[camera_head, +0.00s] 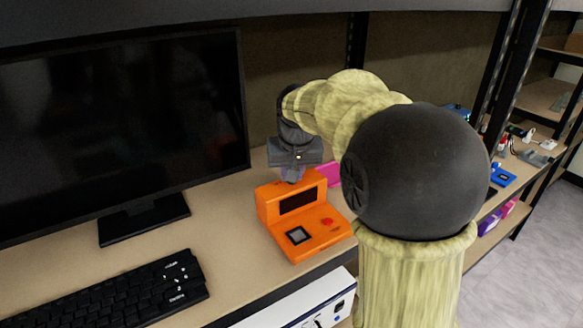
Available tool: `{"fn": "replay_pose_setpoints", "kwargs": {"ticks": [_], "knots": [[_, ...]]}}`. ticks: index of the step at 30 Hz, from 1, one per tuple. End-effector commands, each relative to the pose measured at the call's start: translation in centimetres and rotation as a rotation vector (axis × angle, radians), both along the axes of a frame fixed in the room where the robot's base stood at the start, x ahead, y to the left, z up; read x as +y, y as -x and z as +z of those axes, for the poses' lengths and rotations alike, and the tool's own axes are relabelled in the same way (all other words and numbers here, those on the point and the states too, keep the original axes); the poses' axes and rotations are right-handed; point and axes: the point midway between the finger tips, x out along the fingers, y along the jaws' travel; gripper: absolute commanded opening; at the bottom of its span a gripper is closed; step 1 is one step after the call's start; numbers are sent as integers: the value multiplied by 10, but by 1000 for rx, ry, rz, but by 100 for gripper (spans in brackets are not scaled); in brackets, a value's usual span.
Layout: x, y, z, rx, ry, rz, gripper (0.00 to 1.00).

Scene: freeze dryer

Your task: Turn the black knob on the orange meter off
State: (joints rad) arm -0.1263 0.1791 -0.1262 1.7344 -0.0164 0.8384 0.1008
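The orange meter (281,213) sits on the desk in the middle of the view. It has a dark display on its raised back part. On its lower front part are a black square piece (298,235) with a pale rim and a red round button (327,222). I cannot tell whether the black piece is the knob, and no other black knob shows clearly. My gripper (292,176) points down just above and behind the top of the meter's raised part. Its fingers are small and partly hidden, so contact and opening cannot be told.
A large monitor (120,130) and a black keyboard (110,295) stand to the left. A pink item (330,173) is behind the meter. My arm covers the area right of it. A white box (305,305) is below the desk edge. Shelves with small items are at right.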

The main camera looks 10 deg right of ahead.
Motion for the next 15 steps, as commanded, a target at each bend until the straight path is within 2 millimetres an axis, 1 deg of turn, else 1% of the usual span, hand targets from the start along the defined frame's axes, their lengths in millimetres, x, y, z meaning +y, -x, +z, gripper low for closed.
{"fn": "replay_pose_setpoints", "kwargs": {"ticks": [1,9,15], "knots": [[-2,0,3,-3,-2,38,0],[-4,-1,2,-2,-1,277,0],[-4,-1,2,-4,-1,413,0]]}}
